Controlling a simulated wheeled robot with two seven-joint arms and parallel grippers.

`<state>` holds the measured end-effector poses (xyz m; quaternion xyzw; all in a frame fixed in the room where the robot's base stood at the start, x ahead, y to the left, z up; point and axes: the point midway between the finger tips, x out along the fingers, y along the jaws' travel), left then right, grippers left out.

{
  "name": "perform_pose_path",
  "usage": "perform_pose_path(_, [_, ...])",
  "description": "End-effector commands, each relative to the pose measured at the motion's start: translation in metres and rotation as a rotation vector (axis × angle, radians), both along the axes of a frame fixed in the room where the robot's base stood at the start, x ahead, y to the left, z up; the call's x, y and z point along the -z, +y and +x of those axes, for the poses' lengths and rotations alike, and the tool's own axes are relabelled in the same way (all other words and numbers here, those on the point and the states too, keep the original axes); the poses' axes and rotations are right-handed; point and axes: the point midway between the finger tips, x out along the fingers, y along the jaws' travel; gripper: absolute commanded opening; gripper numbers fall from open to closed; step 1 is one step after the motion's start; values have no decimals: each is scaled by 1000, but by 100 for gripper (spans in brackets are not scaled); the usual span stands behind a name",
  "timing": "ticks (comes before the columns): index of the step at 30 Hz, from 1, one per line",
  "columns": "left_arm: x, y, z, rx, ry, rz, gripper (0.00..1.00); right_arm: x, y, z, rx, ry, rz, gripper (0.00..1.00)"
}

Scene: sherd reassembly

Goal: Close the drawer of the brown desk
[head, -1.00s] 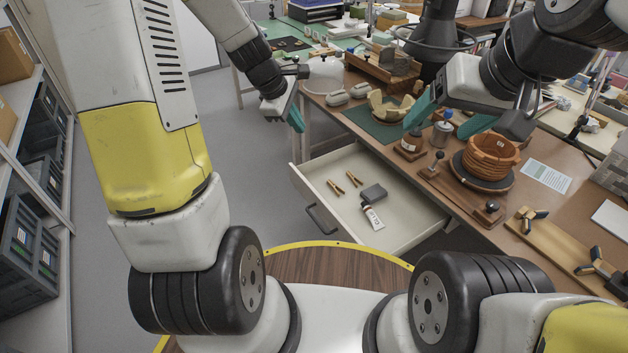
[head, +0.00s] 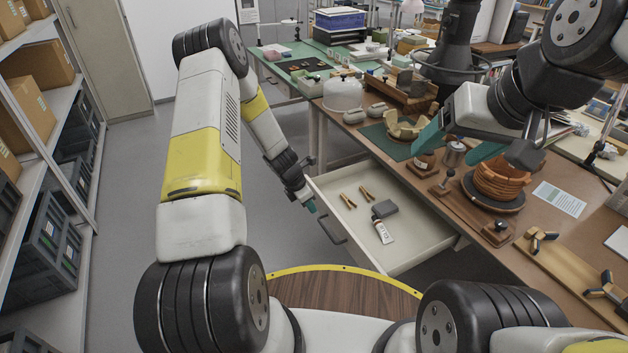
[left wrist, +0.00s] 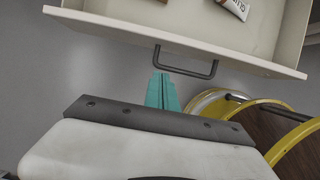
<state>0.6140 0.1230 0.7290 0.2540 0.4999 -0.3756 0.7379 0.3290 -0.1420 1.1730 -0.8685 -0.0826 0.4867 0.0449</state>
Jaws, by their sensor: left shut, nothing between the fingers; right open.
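The brown desk (head: 540,258) stands at the right in the head view. Its white drawer (head: 408,238) is pulled out toward me and holds two clothespin-like wooden pieces, a dark grey block and a white tube. The dark drawer handle (head: 331,228) is on the front panel and also shows in the left wrist view (left wrist: 187,70). My left gripper (head: 312,207) is shut and empty, just outside the drawer front near the handle's left end. In the left wrist view its teal fingertips (left wrist: 162,90) appear close to the handle; contact cannot be told. My right gripper (head: 460,147) is open above the desk top.
On the desk are a brown ringed pot (head: 500,180) on a dark turntable, a sherd bowl (head: 407,124) on a green mat and a wooden clamp board (head: 575,270). Shelves with dark crates (head: 40,235) stand at the left. Grey floor left of the drawer is clear.

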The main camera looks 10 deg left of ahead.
Motion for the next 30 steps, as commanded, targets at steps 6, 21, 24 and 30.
perform_pose_path(6, [28,-21,15,6,-3,1,0,0,0,0,0,0,0,75])
perform_pose_path(21, [27,-41,30,1,-1,-1,0,0,0,0,0,0,0,75])
perform_pose_path(24, [27,-41,30,1,-1,-1,0,0,0,0,0,0,0,75])
perform_pose_path(30, [27,-46,33,4,-2,0,0,0,0,0,0,0,0,75])
